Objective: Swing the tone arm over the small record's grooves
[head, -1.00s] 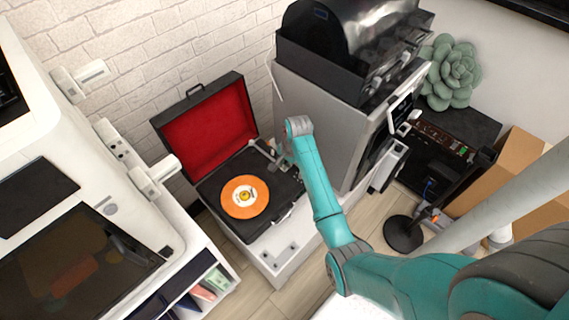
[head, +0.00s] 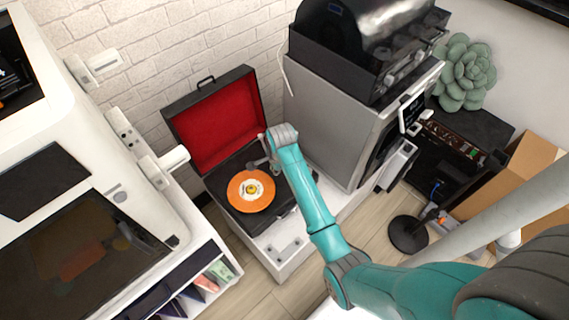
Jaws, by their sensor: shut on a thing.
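The small orange record (head: 238,192), with a white label and yellow centre, lies on the deck of an open black record player (head: 228,213) with a red-lined lid. The grey tone arm (head: 257,163) shows in part at the record's far edge, and its tip appears close to the rim. My gripper (head: 266,147) is at the tone arm, behind the record, and is shut on it. My teal wrist and forearm cover the right part of the deck and hide much of the fingers and the tone arm's base.
The raised red lid (head: 215,125) stands close behind my gripper. A tall grey machine (head: 335,125) stands to the right of the player. A white cabinet with a dark window (head: 75,240) is at the left. Brick wall closes the back.

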